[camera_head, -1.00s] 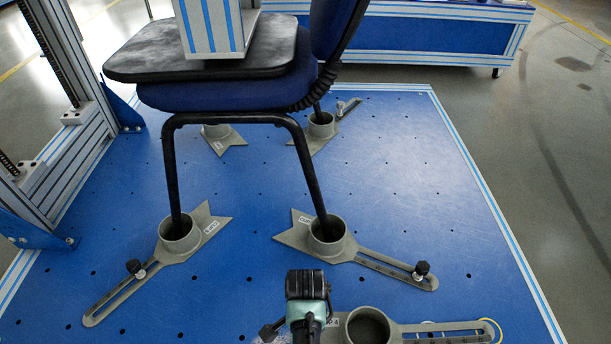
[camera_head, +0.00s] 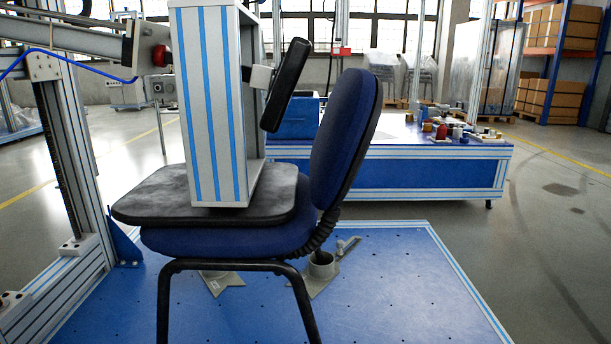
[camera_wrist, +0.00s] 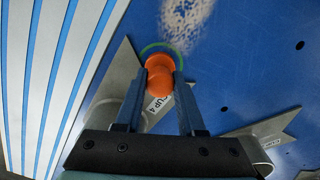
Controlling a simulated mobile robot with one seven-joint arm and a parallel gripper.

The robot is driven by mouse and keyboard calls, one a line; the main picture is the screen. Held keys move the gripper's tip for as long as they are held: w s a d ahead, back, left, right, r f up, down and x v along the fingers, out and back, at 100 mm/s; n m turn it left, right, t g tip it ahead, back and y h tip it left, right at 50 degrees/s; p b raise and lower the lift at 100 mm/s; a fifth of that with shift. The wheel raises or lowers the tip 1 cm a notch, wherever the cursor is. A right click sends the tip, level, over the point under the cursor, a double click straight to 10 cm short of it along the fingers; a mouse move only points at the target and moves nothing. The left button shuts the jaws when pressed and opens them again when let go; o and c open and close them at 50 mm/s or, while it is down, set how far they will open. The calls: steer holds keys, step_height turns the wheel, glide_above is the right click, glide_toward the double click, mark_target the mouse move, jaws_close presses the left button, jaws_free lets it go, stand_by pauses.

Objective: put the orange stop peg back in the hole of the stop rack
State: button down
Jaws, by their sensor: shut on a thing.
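The orange stop peg (camera_wrist: 159,66) is between the fingertips of my gripper (camera_wrist: 162,76) in the wrist view. My gripper is shut on it, above the blue platform. A thin green arc (camera_wrist: 158,47) shows just beyond the peg; I cannot tell whether it touches it. My gripper is out of the head view. I cannot make out the stop rack or its hole in either view. Small coloured items (camera_head: 441,131) stand on the far blue bench, too small to tell apart.
A blue chair (camera_head: 338,140) carrying a striped frame stands on the blue platform (camera_head: 400,290). A grey foot plate marked CUP 4 (camera_wrist: 118,84) lies under my gripper. Another grey plate (camera_wrist: 262,128) is at its right. The blue bench (camera_head: 420,170) stands behind, beyond bare floor.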

steer(key=shift+r, duration=0.2)
steer(key=shift+r+p, duration=1.95)
steer(key=shift+p, duration=0.45)
step_height(320, 180, up, 4)
steer(key=p, duration=0.4)
steer(key=shift+p, duration=0.4)
